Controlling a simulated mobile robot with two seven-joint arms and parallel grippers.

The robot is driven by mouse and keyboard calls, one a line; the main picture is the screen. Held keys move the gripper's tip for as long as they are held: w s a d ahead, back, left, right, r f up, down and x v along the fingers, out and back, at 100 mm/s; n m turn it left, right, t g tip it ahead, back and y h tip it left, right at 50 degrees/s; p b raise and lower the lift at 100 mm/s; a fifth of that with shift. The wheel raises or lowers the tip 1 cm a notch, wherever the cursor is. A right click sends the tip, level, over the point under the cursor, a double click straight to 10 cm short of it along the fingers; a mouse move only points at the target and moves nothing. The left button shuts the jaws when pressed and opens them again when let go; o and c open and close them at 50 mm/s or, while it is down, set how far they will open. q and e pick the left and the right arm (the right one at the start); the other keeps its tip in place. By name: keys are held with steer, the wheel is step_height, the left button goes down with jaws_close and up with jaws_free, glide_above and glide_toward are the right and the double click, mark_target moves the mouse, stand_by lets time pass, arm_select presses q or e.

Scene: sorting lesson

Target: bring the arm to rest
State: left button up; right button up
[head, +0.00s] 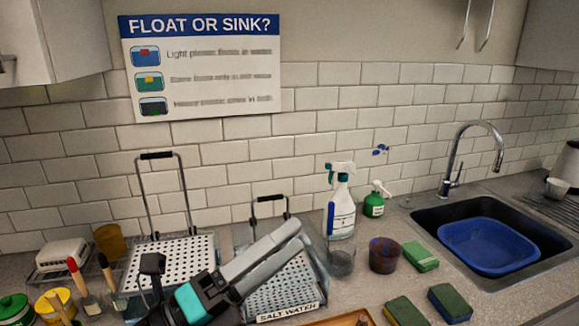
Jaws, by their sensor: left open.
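My left gripper (299,233) reaches in from the lower left, with a black body, a teal band and pale grey fingers pointing up and right. It is open, and I see nothing held in it. In the picture its fingers lie across the right perforated tray (285,297), labelled "SALT WATER", and hide part of it. Whether they touch the tray I cannot tell. My right gripper is not in view.
A second perforated tray (190,246) with a tall handle stands left. A spray bottle (341,210), green pump bottle (374,204), clear cup (341,262), brown cup (384,256) and several sponges (450,303) stand right, before the sink's blue basin (488,247). Brushes and pots crowd the lower left.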

arm_select(q)
steer(key=w+a+f+n+t+y, duration=0.2)
steer(key=w+a+n+t+y, duration=0.15)
steer(key=a+n+y, duration=0.5)
steer(key=w+a+f+n+t+y, duration=0.25)
steer(key=n+t+y, duration=0.3)
steer(key=n, duration=0.55)
steer(key=s+a+f+n+g+y, duration=0.3)
steer(key=a+f+n+g+y, duration=0.4)
steer(key=f, duration=0.5)
steer(key=s+d+f+n+g+h, duration=0.3)
steer(key=s+f+n+g, duration=0.2)
steer(key=s+f+g, duration=0.9)
steer(key=s+f+t+b, duration=0.1)
steer(key=s+f+b, duration=0.15)
steer(key=f, duration=1.15)
steer(key=s+f+t+b, duration=0.1)
steer(key=s+f, duration=0.2)
steer(key=f, duration=1)
steer(key=s+a+f+g+b, duration=0.1)
steer(key=s+f+b, duration=0.3)
steer(key=s+f, duration=1.2)
step_height(320, 180, down, 2)
steer(key=shift+a, duration=0.9)
